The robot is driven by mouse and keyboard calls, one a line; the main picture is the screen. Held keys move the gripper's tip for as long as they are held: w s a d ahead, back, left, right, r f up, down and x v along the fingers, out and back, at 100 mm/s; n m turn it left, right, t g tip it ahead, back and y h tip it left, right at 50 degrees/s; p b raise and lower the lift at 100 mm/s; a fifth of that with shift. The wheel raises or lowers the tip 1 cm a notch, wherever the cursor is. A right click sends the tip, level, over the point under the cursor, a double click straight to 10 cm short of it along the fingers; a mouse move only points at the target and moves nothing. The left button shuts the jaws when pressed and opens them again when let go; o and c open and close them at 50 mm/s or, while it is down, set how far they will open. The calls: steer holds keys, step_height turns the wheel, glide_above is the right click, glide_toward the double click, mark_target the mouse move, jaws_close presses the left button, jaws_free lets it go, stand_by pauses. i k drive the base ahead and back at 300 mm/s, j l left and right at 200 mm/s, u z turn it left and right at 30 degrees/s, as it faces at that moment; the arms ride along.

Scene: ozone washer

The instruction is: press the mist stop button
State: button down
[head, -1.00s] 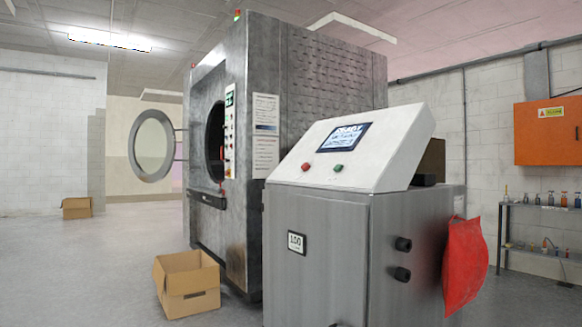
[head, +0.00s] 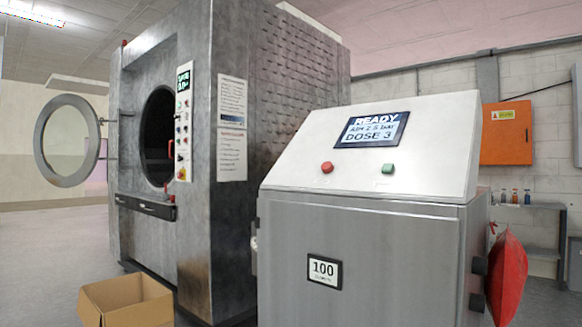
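The mist unit is a grey metal cabinet (head: 400,260) with a sloped white console (head: 430,150) on top, at the right of the head view. A red button (head: 327,168) sits at the lower left of the console face. A green button (head: 388,169) sits to its right. Above them a screen (head: 370,130) reads "READY", "AIR 2.5 bar" and "DOSE 3". No label for the buttons can be read. My gripper is not in view.
A large grey washer (head: 235,150) stands at left, its round door (head: 68,140) open. An open cardboard box (head: 125,300) lies on the floor before it. A red bag (head: 507,278) hangs at the cabinet's right side. An orange wall box (head: 507,133) is behind.

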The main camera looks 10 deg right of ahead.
mark_target(326, 167)
steer(key=i+j+z, duration=0.1)
steer(key=j, duration=0.25)
steer(key=i+j, duration=0.25)
steer(key=i+j+z, duration=0.15)
steer(key=j, duration=0.3)
steer(key=i+j+z, duration=0.1)
steer(key=j, duration=0.25)
steer(key=i+j, duration=0.15)
steer(key=j, duration=0.2)
steer(key=z, duration=0.05)
